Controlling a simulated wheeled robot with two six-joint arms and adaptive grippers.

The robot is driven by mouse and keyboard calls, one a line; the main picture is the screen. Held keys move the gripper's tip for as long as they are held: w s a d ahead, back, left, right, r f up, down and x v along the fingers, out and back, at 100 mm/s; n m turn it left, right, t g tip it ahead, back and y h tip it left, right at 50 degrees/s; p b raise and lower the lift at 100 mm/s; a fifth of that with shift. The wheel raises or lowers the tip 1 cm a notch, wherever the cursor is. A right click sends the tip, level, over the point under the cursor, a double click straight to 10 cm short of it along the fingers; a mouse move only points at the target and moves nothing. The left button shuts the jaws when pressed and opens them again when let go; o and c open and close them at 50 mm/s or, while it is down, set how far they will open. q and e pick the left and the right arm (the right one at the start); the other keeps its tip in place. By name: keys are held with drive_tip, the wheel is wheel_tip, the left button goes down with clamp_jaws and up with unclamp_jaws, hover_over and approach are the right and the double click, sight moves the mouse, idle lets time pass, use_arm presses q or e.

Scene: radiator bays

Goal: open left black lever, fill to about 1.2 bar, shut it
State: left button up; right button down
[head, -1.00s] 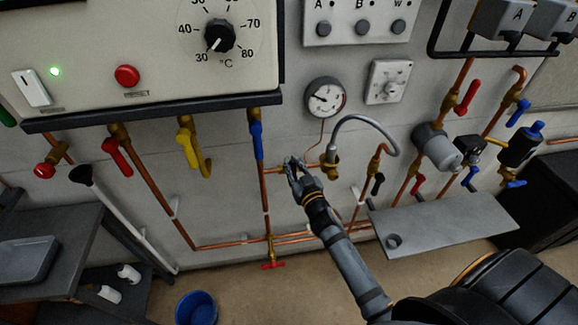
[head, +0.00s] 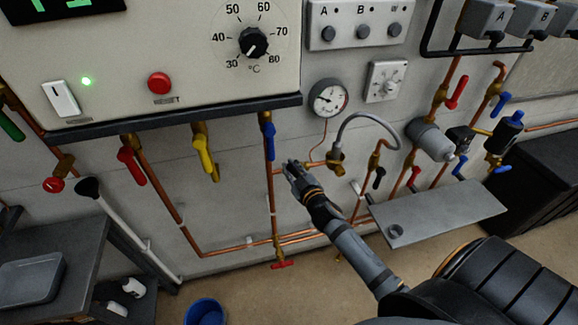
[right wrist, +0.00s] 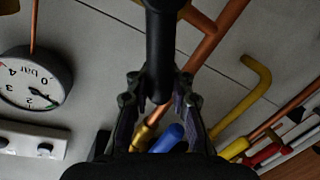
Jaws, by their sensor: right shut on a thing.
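My right gripper (head: 293,170) is at the pipe fitting left of the grey braided hose (head: 368,118). In the right wrist view the left black lever (right wrist: 160,50) runs down between the fingers (right wrist: 158,95), which are shut on it. In the head view my gripper hides this lever, so its angle is unclear there. The round white pressure gauge (head: 328,97) hangs above; it also shows in the right wrist view (right wrist: 32,80). Its needle seems to point near 1 bar, too small to read exactly. My left gripper is not in view.
A blue lever (head: 268,138) on a copper pipe is close left of my gripper. Yellow (head: 205,160) and red (head: 130,165) levers are further left. Another black lever (head: 379,178) and a grey shelf (head: 440,215) are to the right. A blue bucket (head: 205,312) stands on the floor.

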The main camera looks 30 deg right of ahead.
drive_tip(key=shift+s+f, duration=0.15)
drive_tip(key=shift+f, duration=0.25)
drive_tip(key=c, duration=1.6)
unclamp_jaws()
drive_tip(key=shift+c, duration=0.2)
drive_tip(key=o, duration=0.5)
drive_tip(key=shift+s+r, duration=0.15)
drive_tip(key=shift+r, duration=0.1)
drive_tip(key=shift+c, duration=0.2)
drive_tip(key=shift+r, duration=0.1)
drive_tip(key=s+r, duration=0.1)
drive_tip(key=s, duration=1.1)
drive_tip(key=shift+a, duration=0.4)
